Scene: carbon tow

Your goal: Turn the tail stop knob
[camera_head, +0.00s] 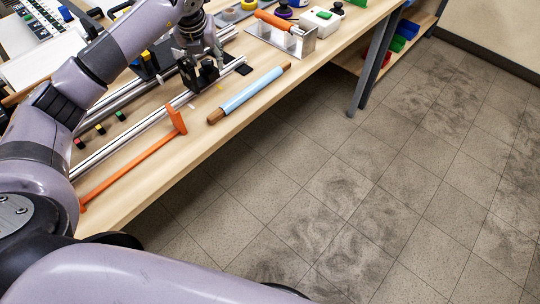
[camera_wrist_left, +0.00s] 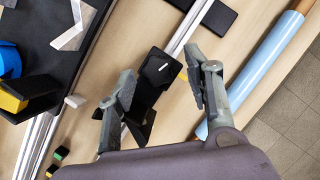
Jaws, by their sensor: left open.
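My left gripper (camera_head: 202,56) is open above the rails of the bench. Below it a black block (camera_head: 208,74) sits on the steel rails; I take it as the tail stop. In the left wrist view, my left gripper (camera_wrist_left: 160,64) has its two fingers spread apart. The black block (camera_wrist_left: 150,92) shows between them, with a short white mark on its top. The fingers appear apart from it on the right; on the left, finger and block overlap in view, so I cannot tell if they touch. No separate knob is clearly distinguishable. My right gripper is not in view.
A blue roller with wooden ends (camera_head: 249,92) and an orange T-shaped tool (camera_head: 136,161) lie near the bench's front edge. A black flat pad (camera_head: 242,69) lies beside the block. A metal stand with an orange handle (camera_head: 283,34) is further back. The floor is clear.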

